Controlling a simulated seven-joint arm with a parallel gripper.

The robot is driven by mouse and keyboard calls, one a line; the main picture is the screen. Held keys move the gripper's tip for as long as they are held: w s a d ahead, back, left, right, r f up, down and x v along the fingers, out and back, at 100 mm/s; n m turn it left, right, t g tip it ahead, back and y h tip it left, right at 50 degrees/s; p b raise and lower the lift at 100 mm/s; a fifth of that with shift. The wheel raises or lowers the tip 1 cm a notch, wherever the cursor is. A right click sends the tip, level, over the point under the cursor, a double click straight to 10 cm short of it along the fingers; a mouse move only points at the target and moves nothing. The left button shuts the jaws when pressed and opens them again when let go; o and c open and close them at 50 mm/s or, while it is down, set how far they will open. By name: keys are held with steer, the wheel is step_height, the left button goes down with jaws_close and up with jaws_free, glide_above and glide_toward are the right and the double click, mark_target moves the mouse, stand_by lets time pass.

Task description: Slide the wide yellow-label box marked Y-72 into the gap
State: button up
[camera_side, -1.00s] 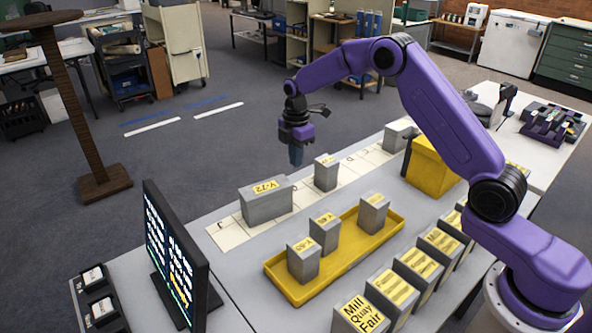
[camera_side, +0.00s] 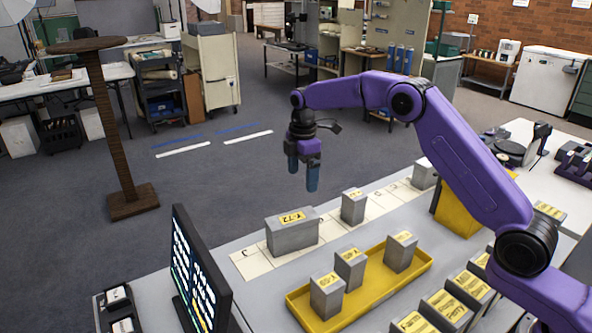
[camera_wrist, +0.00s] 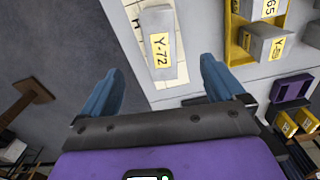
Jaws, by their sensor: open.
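The wide grey box Y-72 (camera_side: 291,239), with a yellow label on top, stands at the left end of a pale lettered strip (camera_side: 250,266). It also shows in the wrist view (camera_wrist: 157,22). My gripper (camera_side: 303,174) is open and empty, above and beyond the box in the side view. In the wrist view its two blue fingers (camera_wrist: 160,86) are spread, with the box ahead of and between them, apart from both. A yellow tray (camera_side: 373,296) holds three narrower grey boxes; a wide gap (camera_side: 375,275) lies between the middle box (camera_side: 350,270) and the right box (camera_side: 400,254).
A smaller labelled box (camera_side: 353,208) and a far grey box (camera_side: 424,174) stand along the strip. A row of labelled boxes (camera_side: 444,311) lines the near right. A dark monitor (camera_side: 197,270) stands at the left, and a yellow bin (camera_side: 460,209) at the right.

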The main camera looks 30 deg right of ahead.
mark_target(292, 218)
steer(key=shift+w+a+r+m, duration=0.2)
steer(key=shift+a+r, duration=0.3)
steer(key=shift+a, duration=0.25)
steer(key=shift+w+a+r+m, duration=0.15)
steer(key=shift+a+r, duration=0.3)
steer(key=shift+a, duration=0.25)
steer(key=shift+f, duration=0.1)
step_height(292, 218, down, 17)
steer(key=shift+f, duration=0.15)
steer(key=c, duration=1.4)
steer(key=o, duration=1.5)
steer(key=shift+r, duration=8.75)
